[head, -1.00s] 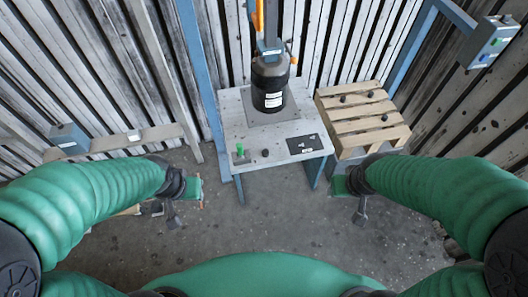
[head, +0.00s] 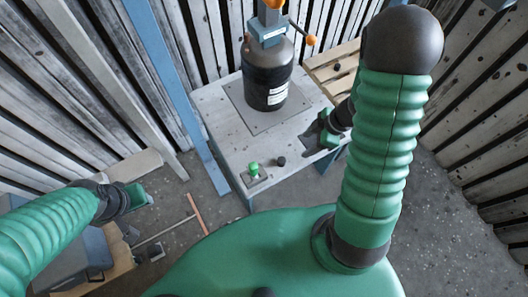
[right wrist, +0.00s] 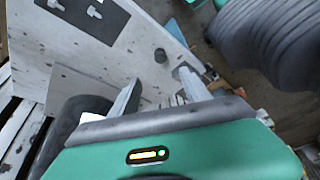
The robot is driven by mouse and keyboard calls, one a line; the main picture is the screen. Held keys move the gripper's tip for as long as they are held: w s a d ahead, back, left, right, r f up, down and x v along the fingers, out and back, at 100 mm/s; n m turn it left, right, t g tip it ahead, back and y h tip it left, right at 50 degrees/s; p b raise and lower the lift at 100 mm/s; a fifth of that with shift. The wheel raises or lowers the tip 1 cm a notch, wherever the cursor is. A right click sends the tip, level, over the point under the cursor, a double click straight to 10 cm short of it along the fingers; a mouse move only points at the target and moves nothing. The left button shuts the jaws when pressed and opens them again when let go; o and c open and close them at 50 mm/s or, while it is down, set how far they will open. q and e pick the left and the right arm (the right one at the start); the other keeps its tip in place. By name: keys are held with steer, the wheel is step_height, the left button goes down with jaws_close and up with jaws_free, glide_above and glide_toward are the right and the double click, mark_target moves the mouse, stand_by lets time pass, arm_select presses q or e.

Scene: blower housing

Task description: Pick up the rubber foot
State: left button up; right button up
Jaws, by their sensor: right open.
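The rubber foot (head: 281,161) appears to be the small black cylinder standing on the grey table (head: 222,122), close to its front edge. In the right wrist view the foot (right wrist: 160,55) shows just beyond and between my fingertips, apart from both. My right gripper (head: 312,143) is open and empty, over the right part of the table, to the right of the foot. Its two fingers (right wrist: 160,80) also show in the right wrist view. My left gripper (head: 143,196) is low at the left, away from the table, and its jaws are too small to read.
A green knob on a small plate (head: 254,171) is left of the foot. A black blower housing (head: 268,78) stands at the table's back. A dark panel with white shapes (right wrist: 97,14) lies on the table. A wooden pallet (head: 322,68) is behind, partly hidden by my right arm.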

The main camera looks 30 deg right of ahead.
steer(key=b, duration=0.4)
glide_toward(283, 160)
steer(key=b+x, duration=0.1)
steer(key=x, duration=0.1)
steer(key=b+x, duration=0.1)
steer(key=shift+s+d+f+b, duration=0.2)
steer(key=shift+f+b, duration=0.15)
steer(key=shift+f, duration=0.2)
steer(key=shift+a+f, duration=0.2)
steer(key=shift+a, duration=0.05)
steer(key=b+x, duration=0.2)
steer(key=x, duration=0.1)
steer(key=b+x, duration=0.1)
steer(key=b, duration=0.1)
steer(key=shift+w+a, duration=0.25)
steer(key=shift+w, duration=0.1)
steer(key=shift+w+f, duration=0.1)
steer(key=shift+f, duration=0.2)
steer(key=shift+r, duration=0.15)
steer(key=shift+c, duration=0.4)
jaws_close()
